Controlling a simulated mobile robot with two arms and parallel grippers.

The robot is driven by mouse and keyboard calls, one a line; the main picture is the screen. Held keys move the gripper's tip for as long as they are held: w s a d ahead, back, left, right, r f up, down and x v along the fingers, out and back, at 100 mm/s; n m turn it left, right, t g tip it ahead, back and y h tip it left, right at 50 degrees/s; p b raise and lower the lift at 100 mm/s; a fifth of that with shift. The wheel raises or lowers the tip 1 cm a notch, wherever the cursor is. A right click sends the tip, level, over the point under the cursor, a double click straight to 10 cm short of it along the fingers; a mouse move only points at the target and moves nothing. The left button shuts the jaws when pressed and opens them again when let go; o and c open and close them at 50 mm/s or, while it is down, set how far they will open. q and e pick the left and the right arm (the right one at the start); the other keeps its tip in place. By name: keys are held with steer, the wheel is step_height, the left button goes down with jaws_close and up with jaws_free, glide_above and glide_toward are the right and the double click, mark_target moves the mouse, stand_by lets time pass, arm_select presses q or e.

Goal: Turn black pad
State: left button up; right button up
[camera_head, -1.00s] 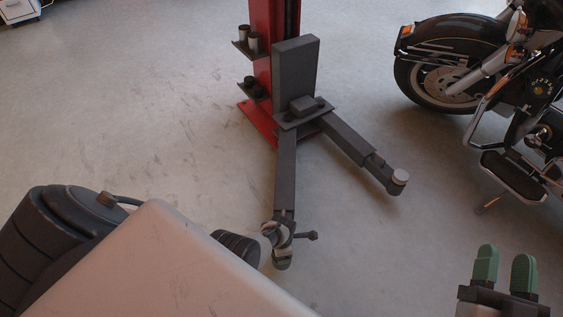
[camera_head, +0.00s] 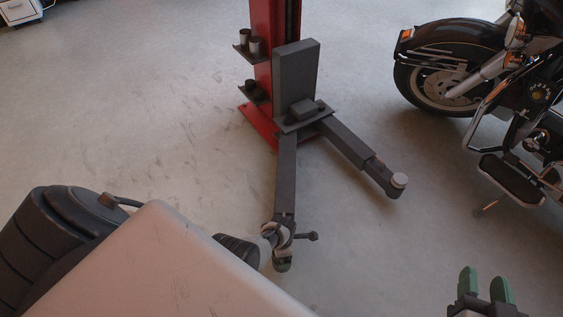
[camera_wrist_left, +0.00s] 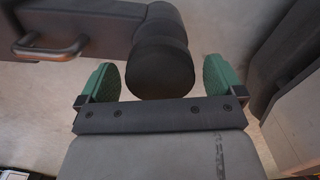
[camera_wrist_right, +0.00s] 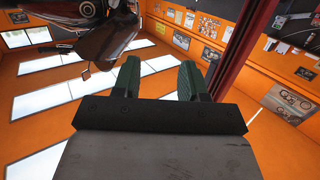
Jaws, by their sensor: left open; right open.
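The black pad (camera_wrist_left: 160,68) is a round black cylinder at the end of a dark lift arm (camera_wrist_left: 88,25). In the left wrist view it sits between the two green fingers of my left gripper (camera_wrist_left: 160,80), with a visible gap on the right and a smaller one on the left. In the head view my left gripper (camera_head: 278,250) is at the near end of this lift arm (camera_head: 285,175) and largely hides the pad. My right gripper (camera_head: 486,287) is open and empty at the lower right, away from the lift.
A red lift post (camera_head: 263,60) stands behind the arms. A second lift arm (camera_head: 350,145) ends in a light round pad (camera_head: 399,179). A motorcycle (camera_head: 490,90) stands at the right. The floor between is clear.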

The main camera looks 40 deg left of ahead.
arm_select(q)
step_height(320, 180, up, 4)
steer(key=p, duration=0.2)
steer(key=shift+f+p, duration=0.15)
steer(key=shift+p, duration=0.25)
step_height(320, 180, up, 2)
steer(key=shift+r+p, duration=0.15)
steer(key=shift+p, duration=0.8)
step_height(320, 180, up, 2)
steer(key=shift+r+p, duration=0.1)
steer(key=shift+p, duration=0.75)
steer(key=shift+s+r, duration=0.1)
steer(key=shift+r, duration=0.1)
arm_select(e)
steer(key=s+d+f+g+h, duration=0.3)
steer(key=s+d+f+g, duration=0.2)
steer(key=s+f+g, duration=0.3)
steer(key=s+g, duration=0.4)
steer(key=shift+s+m+g+h, duration=0.2)
steer(key=shift+m+g+h, duration=0.1)
steer(key=shift+g, duration=0.1)
steer(key=shift+f, duration=0.1)
